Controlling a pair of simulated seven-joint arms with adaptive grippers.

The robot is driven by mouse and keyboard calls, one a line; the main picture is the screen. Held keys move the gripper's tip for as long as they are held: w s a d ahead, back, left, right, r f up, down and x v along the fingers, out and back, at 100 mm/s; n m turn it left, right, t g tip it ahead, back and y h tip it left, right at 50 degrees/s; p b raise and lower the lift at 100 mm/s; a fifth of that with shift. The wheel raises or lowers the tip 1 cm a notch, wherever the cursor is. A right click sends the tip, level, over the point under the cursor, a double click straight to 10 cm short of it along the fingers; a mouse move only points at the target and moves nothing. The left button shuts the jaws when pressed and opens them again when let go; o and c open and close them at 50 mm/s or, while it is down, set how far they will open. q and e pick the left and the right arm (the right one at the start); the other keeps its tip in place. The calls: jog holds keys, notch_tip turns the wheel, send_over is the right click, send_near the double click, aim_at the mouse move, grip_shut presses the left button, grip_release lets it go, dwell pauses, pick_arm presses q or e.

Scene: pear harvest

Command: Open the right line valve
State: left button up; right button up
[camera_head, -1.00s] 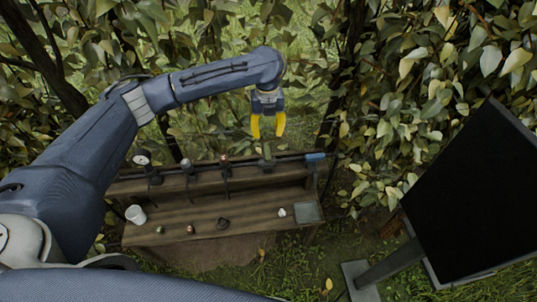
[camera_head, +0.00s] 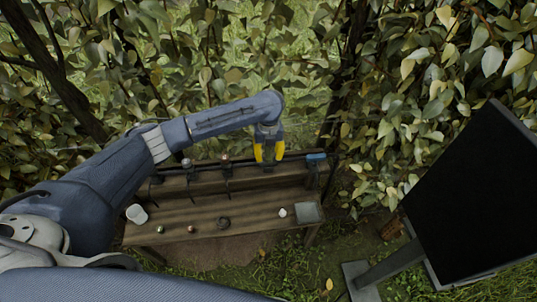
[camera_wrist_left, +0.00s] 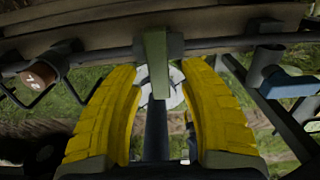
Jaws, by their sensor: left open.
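A dark pipe (camera_wrist_left: 110,52) runs along the back of a wooden bench. A green valve lever (camera_wrist_left: 155,60) stands on it in the left wrist view, lying between the two yellow fingers of my left gripper (camera_head: 269,160), which are apart on either side of it. I see no clear contact with the lever. In the head view the gripper hides the lever. A blue handle (camera_wrist_left: 290,84) sits on the pipe to the right; it also shows at the pipe's right end in the head view (camera_head: 316,156). My right gripper is out of view.
The wooden bench (camera_head: 185,215) holds a white cup (camera_head: 136,214), a dark ring (camera_head: 223,222), a white knob (camera_head: 282,212) and a grey pad (camera_head: 308,212). A brown round fitting (camera_wrist_left: 38,74) is left of the fingers. A dark panel (camera_head: 475,200) stands right. Leaves surround the bench.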

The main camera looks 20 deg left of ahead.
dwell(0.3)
pick_arm(q)
grip_shut()
jog(key=shift+n, duration=0.3)
jog(key=n, duration=0.3)
jog(key=shift+w+d+n, duration=0.2)
jog(key=shift+n, duration=0.1)
jog(key=n, duration=0.4)
jog(key=shift+w+d+n, duration=0.2)
jog(key=shift+n, duration=0.1)
jog(key=n, duration=0.4)
jog(key=shift+w, duration=0.3)
jog(key=shift+w+n, duration=0.15)
jog(key=shift+n, duration=1.1)
jog(key=shift+w+n, duration=0.15)
jog(key=shift+n, duration=1.1)
